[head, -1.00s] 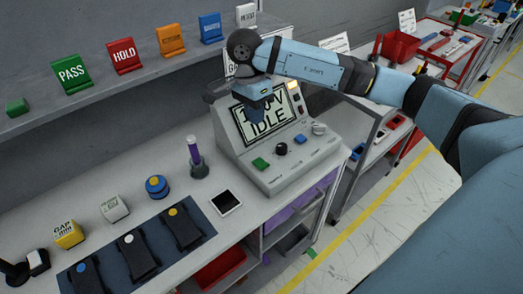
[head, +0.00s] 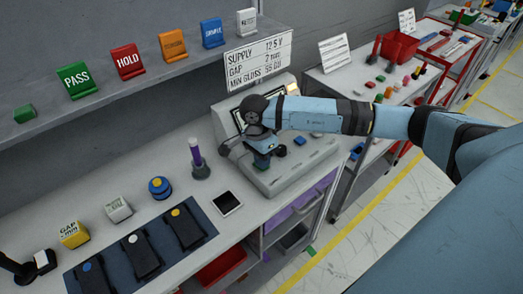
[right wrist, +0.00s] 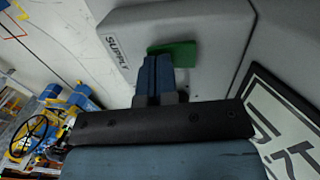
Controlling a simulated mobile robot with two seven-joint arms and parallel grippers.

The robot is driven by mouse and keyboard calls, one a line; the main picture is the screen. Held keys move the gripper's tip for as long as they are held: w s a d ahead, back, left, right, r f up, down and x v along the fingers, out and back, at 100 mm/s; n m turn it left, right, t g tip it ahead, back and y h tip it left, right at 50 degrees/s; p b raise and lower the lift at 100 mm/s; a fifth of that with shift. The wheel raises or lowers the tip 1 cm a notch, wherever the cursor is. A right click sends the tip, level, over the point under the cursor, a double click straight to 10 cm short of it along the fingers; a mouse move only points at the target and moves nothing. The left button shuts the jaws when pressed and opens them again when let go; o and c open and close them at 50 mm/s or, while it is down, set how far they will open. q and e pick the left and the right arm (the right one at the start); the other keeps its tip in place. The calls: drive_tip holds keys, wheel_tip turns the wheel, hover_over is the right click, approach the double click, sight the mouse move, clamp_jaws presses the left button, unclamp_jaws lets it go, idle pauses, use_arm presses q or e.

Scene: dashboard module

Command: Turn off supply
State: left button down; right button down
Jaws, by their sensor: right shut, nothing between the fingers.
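The grey supply console (head: 310,158) stands on the bench, with its sloped display mostly hidden behind my right arm in the head view. In the right wrist view a green rocker switch (right wrist: 180,52) sits beside the label SUPPLY (right wrist: 117,53). My right gripper (head: 262,163) is shut and empty, pointing down at the green switch. In the right wrist view its blue fingertips (right wrist: 156,62) overlap the near edge of the switch; I cannot tell whether they touch it. My left gripper is not in view.
A wall card (head: 258,60) reads SUPPLY 12.5 V. Coloured signs line the shelf (head: 60,118).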

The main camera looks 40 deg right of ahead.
drive_tip(key=shift+f, duration=0.1)
drive_tip(key=shift+f+b, duration=0.25)
drive_tip(key=shift+b, duration=0.3)
drive_tip(key=b, duration=0.1)
drive_tip(key=f+t+b, duration=0.1)
drive_tip(key=b, duration=0.1)
drive_tip(key=shift+s+f+t, duration=0.1)
drive_tip(key=shift+s+t, duration=0.2)
drive_tip(key=shift+s+r+p, duration=0.15)
drive_tip(key=shift+r+p, duration=0.35)
drive_tip(key=shift+f, duration=0.1)
